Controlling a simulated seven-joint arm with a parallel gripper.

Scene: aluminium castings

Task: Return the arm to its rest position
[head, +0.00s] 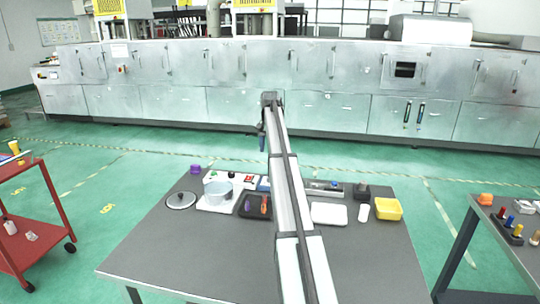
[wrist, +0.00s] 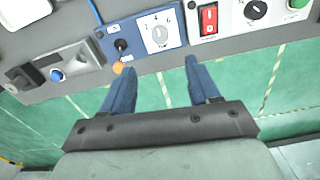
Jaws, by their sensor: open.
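My gripper (head: 262,135) is at the far end of my outstretched arm, beyond the far edge of the grey table (head: 165,262) in the head view. In the wrist view my gripper (wrist: 158,64) has its two blue fingers spread apart, with nothing between them. The green floor and the table edge show behind the fingers. A blue control box with a dial (wrist: 148,36) is just past the fingertips in the picture, and an orange knob (wrist: 118,67) shows by the left fingertip. I cannot tell whether the fingers touch anything.
A pot (head: 218,192), a lid (head: 181,200), a dark tray (head: 246,208), a white tray (head: 329,218) and a yellow bin (head: 388,209) stand on the table. A red cart (head: 52,205) is at left, another table (head: 480,240) at right. The near tabletop is clear.

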